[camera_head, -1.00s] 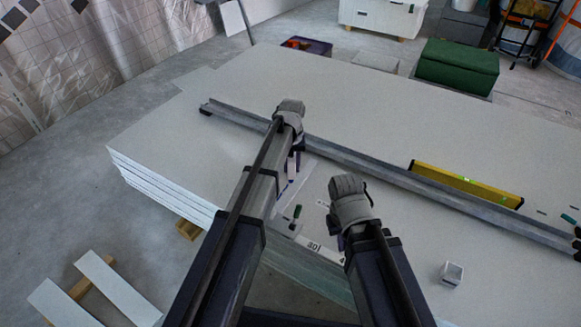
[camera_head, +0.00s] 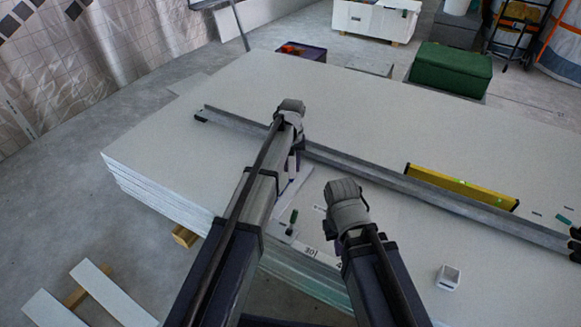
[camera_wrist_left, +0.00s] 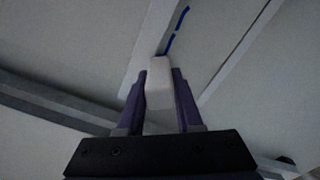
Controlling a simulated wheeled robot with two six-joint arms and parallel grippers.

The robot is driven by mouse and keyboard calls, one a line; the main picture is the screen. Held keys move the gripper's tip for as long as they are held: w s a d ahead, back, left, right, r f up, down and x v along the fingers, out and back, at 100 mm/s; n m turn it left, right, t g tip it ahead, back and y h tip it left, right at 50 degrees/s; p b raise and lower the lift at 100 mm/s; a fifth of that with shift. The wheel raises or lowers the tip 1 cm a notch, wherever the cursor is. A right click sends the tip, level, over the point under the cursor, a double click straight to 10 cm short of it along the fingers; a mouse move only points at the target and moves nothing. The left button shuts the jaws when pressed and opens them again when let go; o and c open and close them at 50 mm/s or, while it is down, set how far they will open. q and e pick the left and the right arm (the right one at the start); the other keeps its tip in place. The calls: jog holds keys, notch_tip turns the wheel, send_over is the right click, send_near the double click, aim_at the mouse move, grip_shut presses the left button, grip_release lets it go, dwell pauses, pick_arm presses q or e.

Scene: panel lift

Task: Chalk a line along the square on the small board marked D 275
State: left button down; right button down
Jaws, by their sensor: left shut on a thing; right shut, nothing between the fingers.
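My left gripper (camera_wrist_left: 158,100) is shut on a pale block, the chalk (camera_wrist_left: 159,80), pointing down at the work. In the left wrist view a pale straight strip, seemingly the square (camera_wrist_left: 150,42), runs up from the chalk's tip.
A large stack of white panels (camera_head: 240,90) fills the middle. A long metal rail (camera_head: 390,180) crosses it, with a yellow level (camera_head: 460,187) beside it. A white cube (camera_head: 448,277) lies front right.

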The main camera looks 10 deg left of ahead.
pick_arm(q)
jog(key=shift+w+d, duration=0.1)
jog(key=shift+w, duration=0.2)
jog(key=shift+w+d, duration=0.2)
jog(key=shift+w, duration=0.3)
jog(key=shift+w+d, duration=0.15)
jog(key=shift+w, duration=0.3)
jog(key=shift+w, duration=0.1)
jog(key=shift+w+d, duration=0.3)
jog(key=shift+w, duration=0.45)
jog(key=shift+w, duration=0.1)
jog(key=shift+w+d, duration=0.2)
jog(key=shift+w, duration=0.3)
jog(key=shift+w+d, duration=0.15)
jog(key=shift+w, duration=0.35)
